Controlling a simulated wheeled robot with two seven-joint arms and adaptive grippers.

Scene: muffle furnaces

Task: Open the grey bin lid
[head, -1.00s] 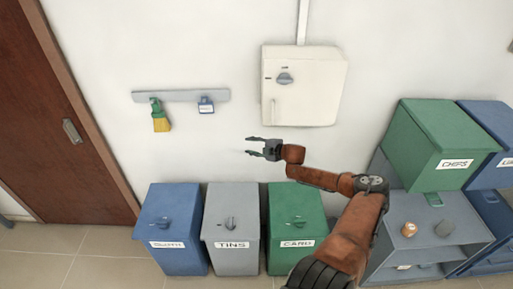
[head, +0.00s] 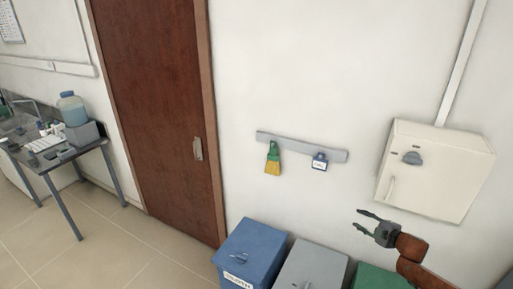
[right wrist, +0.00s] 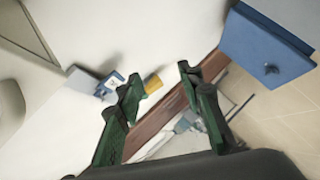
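The grey bin (head: 312,266) stands between the blue bin (head: 252,252) and the green bin (head: 380,278) at the bottom of the head view. Its lid looks shut, with a small handle on top; its front is cut off by the frame edge. My right gripper (head: 368,222) is up near the wall, above and right of the grey bin, apart from it. In the right wrist view its fingers (right wrist: 158,95) are spread with nothing between them. The blue bin also shows in the right wrist view (right wrist: 255,45). My left gripper is in neither view.
A white wall cabinet (head: 436,170) hangs at the right. A brown door (head: 155,110) and a side table (head: 60,160) are at the left. Floor before the door is clear.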

